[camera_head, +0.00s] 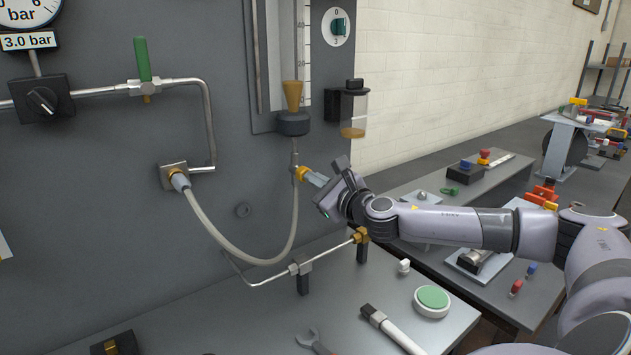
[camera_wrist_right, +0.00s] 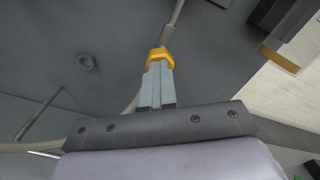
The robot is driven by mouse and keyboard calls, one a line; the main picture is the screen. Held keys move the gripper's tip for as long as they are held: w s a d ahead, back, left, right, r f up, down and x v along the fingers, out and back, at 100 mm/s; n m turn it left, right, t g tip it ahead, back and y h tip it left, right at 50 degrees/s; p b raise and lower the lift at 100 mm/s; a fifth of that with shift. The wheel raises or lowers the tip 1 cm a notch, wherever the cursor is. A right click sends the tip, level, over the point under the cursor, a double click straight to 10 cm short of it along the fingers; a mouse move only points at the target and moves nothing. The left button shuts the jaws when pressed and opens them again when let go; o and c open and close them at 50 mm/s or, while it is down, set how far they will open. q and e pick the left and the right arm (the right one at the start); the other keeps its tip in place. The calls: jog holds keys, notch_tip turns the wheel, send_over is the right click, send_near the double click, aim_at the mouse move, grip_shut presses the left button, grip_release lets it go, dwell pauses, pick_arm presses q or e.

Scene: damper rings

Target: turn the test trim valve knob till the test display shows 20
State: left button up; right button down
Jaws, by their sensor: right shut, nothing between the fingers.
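A black round knob (camera_head: 42,101) with a white pointer line sits on a square block on the panel's left, below a gauge (camera_head: 28,8) and a small display (camera_head: 29,41) reading 3.0 bar. A smaller green knob (camera_head: 338,27) sits on a white dial marked 0 and 3. No label shows which is the test trim valve, and no display marked test is legible. My left gripper is out of view.
A clear hose (camera_head: 240,252) loops from a panel fitting towards the tube by my right gripper. A green lever valve (camera_head: 142,60) stands on the upper pipe. The bench below bears a green button (camera_head: 432,299) and a wrench (camera_head: 310,340). A glass bowl (camera_head: 354,110) hangs above my gripper.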

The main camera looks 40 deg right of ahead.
jog(key=n, duration=0.4)
jog(key=shift+n, duration=0.3)
jog(key=c, duration=1.4)
grip_release()
jog(key=shift+s, duration=0.15)
jog(key=shift+s+a+b, duration=0.1)
jog(key=shift+s+b, duration=0.25)
jog(key=shift+s, duration=0.5)
